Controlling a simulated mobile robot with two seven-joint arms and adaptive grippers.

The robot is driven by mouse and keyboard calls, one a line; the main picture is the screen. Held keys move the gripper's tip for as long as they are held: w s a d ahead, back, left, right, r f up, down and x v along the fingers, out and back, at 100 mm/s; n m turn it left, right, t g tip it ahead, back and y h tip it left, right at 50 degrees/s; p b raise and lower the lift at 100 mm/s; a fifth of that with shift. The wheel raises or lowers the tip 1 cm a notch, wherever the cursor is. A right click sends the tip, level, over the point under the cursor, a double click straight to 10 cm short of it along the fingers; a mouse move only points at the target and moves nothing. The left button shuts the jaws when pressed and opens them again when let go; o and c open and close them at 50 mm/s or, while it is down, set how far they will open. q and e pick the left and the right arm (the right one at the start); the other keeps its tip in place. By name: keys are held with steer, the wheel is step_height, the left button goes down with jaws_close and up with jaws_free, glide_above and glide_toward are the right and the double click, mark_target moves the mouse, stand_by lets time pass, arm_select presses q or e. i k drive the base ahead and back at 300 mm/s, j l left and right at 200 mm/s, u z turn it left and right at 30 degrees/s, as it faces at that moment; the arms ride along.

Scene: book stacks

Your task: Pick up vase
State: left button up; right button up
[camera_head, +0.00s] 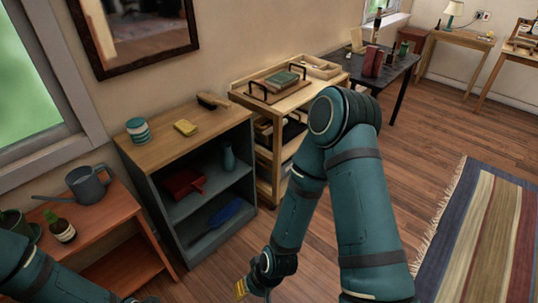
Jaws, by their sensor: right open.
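A small teal vase (228,157) stands upright on the upper inner shelf of the grey open-fronted cabinet, near its right side. My right gripper (250,290) is low in front of the cabinet, near the bottom edge of the picture. It is open and well apart from the vase; its tips are partly cut off by the frame. My left arm shows at the lower left, but its gripper is out of view.
The grey cabinet (197,245) also holds a red dustpan (184,184) and a blue item (223,214). A sponge, brush and striped jar lie on top. A wooden cart (262,160) stands to the right. Floor in front is clear.

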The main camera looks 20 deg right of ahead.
mark_target(228, 157)
steer(key=z, duration=0.4)
steer(key=u, duration=2.25)
steer(key=z, duration=2.25)
steer(key=i+u, duration=0.3)
steer(key=i+l+u, duration=0.25)
steer(key=i, duration=0.2)
